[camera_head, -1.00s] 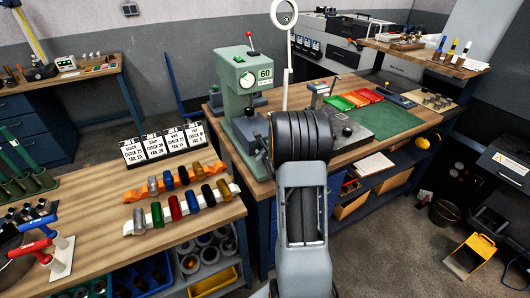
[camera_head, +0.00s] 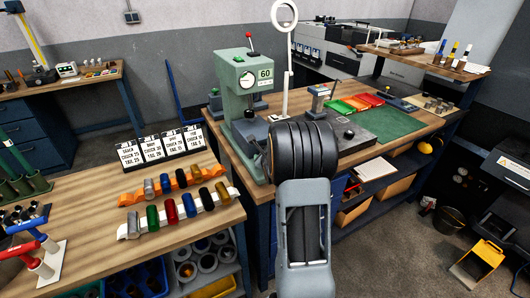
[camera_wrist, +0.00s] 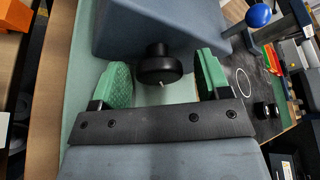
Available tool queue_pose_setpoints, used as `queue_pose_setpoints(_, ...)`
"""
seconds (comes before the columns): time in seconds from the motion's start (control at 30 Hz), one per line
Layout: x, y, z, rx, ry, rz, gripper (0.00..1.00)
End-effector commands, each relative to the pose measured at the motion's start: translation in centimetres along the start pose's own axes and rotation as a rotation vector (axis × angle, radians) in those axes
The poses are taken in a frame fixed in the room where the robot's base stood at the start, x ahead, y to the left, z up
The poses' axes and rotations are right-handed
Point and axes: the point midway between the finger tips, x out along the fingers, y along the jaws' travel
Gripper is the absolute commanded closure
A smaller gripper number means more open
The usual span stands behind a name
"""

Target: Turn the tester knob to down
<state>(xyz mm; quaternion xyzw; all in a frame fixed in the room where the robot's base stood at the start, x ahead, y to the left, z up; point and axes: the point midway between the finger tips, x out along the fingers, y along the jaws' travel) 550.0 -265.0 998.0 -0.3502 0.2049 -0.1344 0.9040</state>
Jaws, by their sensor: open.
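The green tester (camera_head: 238,88) with a round dial and a "60" label stands on the wooden bench in the head view. Its black knob (camera_wrist: 158,66) shows in the wrist view on a blue-grey block (camera_wrist: 175,25). A small pale mark on the knob points toward the lower edge of the picture. My gripper (camera_wrist: 161,77) is open, with one green-padded finger on each side of the knob. Gaps show between the knob and both pads. In the head view my arm hides the knob and my gripper.
A blue ball (camera_wrist: 258,15) is at the upper right of the wrist view. Colored trays (camera_head: 358,102) and a green mat (camera_head: 395,120) lie right of the tester. A rack of colored cylinders (camera_head: 180,208) and upright cards (camera_head: 165,147) stand on the near-left bench (camera_head: 92,188).

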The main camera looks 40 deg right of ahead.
Motion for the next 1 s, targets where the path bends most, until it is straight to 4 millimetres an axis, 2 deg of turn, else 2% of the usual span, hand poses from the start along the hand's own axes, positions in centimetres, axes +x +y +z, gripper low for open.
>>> queue_pose_setpoints(0.37, -0.1, -0.2, 0.2, 0.047, 0.003, 0.023, 0.29)
queue_pose_setpoints(0.67, -0.3, -0.6, 0.4, 0.249, 0.005, 0.107, 0.29)
queue_pose_setpoints(0.73, -1.4, -0.2, -0.1, 0.25, 0.001, 0.103, 0.29)
queue_pose_setpoints(1.0, -6.7, -0.8, -0.2, 0.248, 0.0, 0.101, 0.29)
